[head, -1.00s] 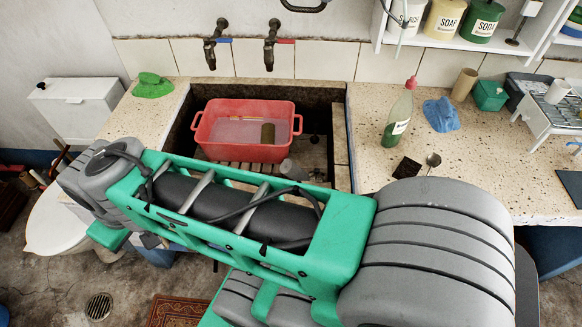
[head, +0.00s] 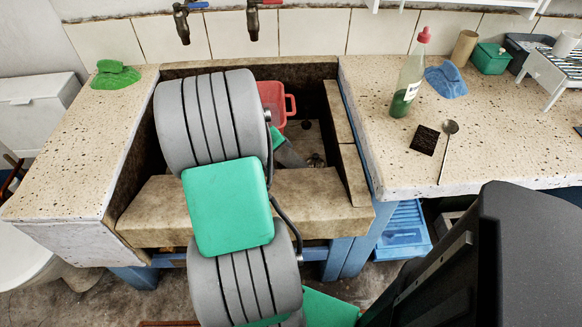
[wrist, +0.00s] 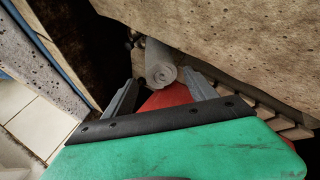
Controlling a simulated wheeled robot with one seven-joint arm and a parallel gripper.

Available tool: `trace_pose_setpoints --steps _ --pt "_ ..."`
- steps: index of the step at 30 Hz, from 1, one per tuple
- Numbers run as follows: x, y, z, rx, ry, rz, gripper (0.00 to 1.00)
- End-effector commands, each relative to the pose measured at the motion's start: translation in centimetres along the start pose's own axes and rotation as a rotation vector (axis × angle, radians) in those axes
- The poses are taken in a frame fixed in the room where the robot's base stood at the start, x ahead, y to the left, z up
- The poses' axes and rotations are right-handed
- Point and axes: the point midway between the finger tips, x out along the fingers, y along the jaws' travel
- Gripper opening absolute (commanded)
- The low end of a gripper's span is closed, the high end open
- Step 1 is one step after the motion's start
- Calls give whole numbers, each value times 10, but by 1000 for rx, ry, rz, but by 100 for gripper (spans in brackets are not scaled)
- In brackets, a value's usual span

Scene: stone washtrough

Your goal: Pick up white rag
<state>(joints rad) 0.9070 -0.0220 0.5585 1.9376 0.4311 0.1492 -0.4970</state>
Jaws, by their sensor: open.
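The white rag (wrist: 161,66) shows in the wrist view as a pale grey-white roll with a spiral end, low in the stone trough. My gripper (wrist: 159,77) is open, one finger on each side of the picture around the roll's near end. I cannot tell whether the fingers touch it. In the head view, part of my gripper (head: 290,153) shows inside the trough, and my arm hides the rag there.
The red tub (head: 279,100) stands in the trough (head: 330,195), largely behind my arm; red shows beneath the rag in the wrist view. Stone walls and wooden slats (wrist: 272,116) lie close. A bottle (head: 408,85), blue cloth (head: 446,80) and dark square (head: 424,139) are on the right counter.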

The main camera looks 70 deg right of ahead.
Motion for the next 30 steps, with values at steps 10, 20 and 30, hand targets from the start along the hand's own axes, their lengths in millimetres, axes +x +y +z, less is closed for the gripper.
trace_pose_setpoints --steps 10,20,30 --pt "57 -4 -3 -1 -1 -4 66" --pt "65 -3 -6 -1 -1 -6 61" --pt "64 -3 -5 0 -2 -5 33"
